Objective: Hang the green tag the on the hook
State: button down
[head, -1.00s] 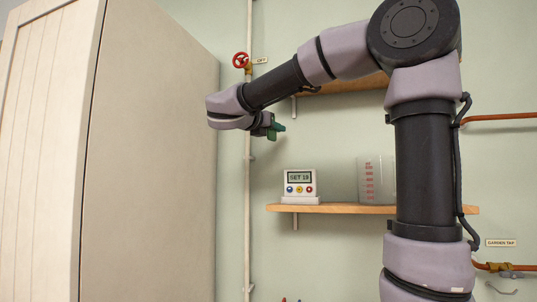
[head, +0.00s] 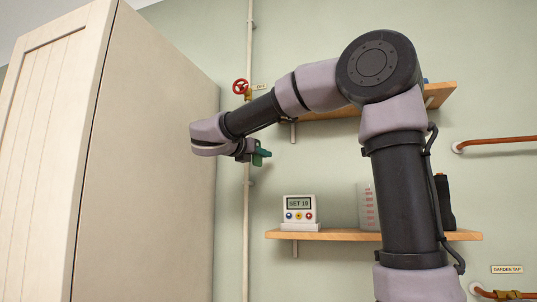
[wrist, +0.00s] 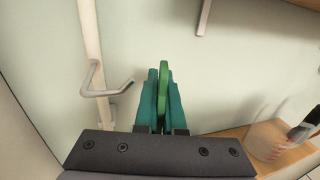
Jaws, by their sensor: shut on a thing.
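My gripper (head: 262,154) is raised in front of the wall, close to the vertical pipe and the tall cabinet's right side. In the wrist view its teal fingers (wrist: 163,82) are shut on the green tag (wrist: 164,72), seen nearly edge-on and upright between them. The tag's hole cannot be seen. A pale bent bar like a hook (wrist: 118,89) sticks out beside the vertical pipe, left of the fingers and apart from the tag. I cannot tell whether it is the task's hook or a pipe fitting.
The tall cream cabinet (head: 150,160) stands close on the left. The vertical pipe (head: 247,225) carries a red valve wheel (head: 240,87). The lower shelf (head: 340,235) holds a display box (head: 299,210) and a clear measuring jug (head: 367,205). The wall between the shelves is free.

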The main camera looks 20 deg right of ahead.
jog(key=shift+w+a+f, duration=0.3)
jog(key=shift+w+a, duration=0.4)
jog(key=shift+a, duration=0.25)
jog(key=shift+w+a+f, duration=0.3)
jog(key=shift+w+a, duration=0.4)
jog(key=shift+a, duration=0.25)
jog(key=c, duration=0.9)
grip_release()
jog(key=shift+c, duration=0.2)
jog(key=shift+s+a, duration=0.1)
jog(key=shift+a, duration=0.05)
jog(key=v, duration=1)
jog(key=shift+s+a, duration=0.15)
jog(key=shift+s, duration=0.15)
